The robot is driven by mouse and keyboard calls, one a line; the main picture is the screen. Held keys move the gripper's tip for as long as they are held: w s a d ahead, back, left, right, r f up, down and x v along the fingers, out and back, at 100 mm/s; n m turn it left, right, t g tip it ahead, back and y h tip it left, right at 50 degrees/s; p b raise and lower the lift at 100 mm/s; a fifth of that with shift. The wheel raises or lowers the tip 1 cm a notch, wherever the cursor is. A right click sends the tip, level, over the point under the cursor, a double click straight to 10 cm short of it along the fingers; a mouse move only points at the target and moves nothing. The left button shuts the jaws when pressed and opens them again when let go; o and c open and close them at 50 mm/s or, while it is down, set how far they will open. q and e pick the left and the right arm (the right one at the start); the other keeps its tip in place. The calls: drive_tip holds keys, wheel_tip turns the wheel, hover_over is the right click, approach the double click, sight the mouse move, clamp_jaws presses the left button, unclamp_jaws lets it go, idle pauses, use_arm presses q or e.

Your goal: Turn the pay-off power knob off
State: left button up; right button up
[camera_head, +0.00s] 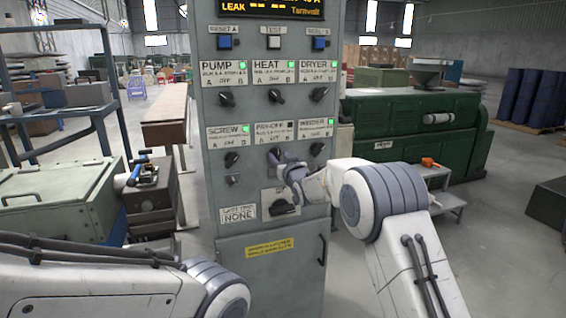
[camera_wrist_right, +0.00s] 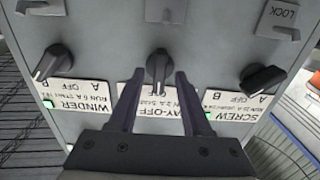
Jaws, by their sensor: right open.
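The grey control panel (camera_head: 272,230) stands upright in front of me. Its pay-off knob (camera_wrist_right: 158,68) is black and sits in the middle of the wrist view, which shows the panel upside down. Its pointer lies nearly upright in that view, unlike the slanted knobs beside it. My right gripper (camera_wrist_right: 156,84) is open, with one finger on each side of the knob; I cannot tell whether they touch it. In the head view the right gripper (camera_head: 288,166) covers much of this knob. The pay-off lamp (camera_head: 291,124) looks dark. My left gripper is out of view.
The screw knob (camera_wrist_right: 264,79) and winder knob (camera_wrist_right: 53,62) flank the pay-off knob closely; the screw lamp (camera_head: 247,129) and winder lamp (camera_head: 330,122) are green. A larger black switch (camera_head: 284,207) sits below. A green machine (camera_head: 415,130) stands to the right behind the panel.

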drive_tip(key=b+v, duration=0.2)
drive_tip(key=v, duration=0.8)
drive_tip(key=shift+b, duration=0.35)
drive_tip(key=shift+s, duration=0.1)
drive_tip(key=s+a+f+n+g+h+p, duration=0.1)
drive_tip(key=s+a+f+g+p, duration=0.15)
drive_tip(key=s, duration=0.55)
drive_tip(key=s+a+f+g+p, duration=0.15)
drive_tip(key=s+g, duration=0.25)
drive_tip(key=s, duration=0.4)
drive_tip(key=s+a+f+n+g+h+p, duration=0.1)
drive_tip(key=s+f+g, duration=0.15)
drive_tip(key=s, duration=0.55)
drive_tip(key=s+d+f+n+g+h+p, duration=0.1)
drive_tip(key=s+d+g, duration=0.2)
drive_tip(key=s, duration=0.9)
drive_tip(key=s+d+f+g+h+p, duration=0.1)
drive_tip(key=s+d+g, duration=0.2)
drive_tip(key=s, duration=0.9)
drive_tip(key=shift+s+d+f+n+g+h, duration=0.3)
drive_tip(key=shift+f+n+g, duration=0.1)
drive_tip(key=shift+g, duration=0.7)
drive_tip(key=shift+a, duration=0.1)
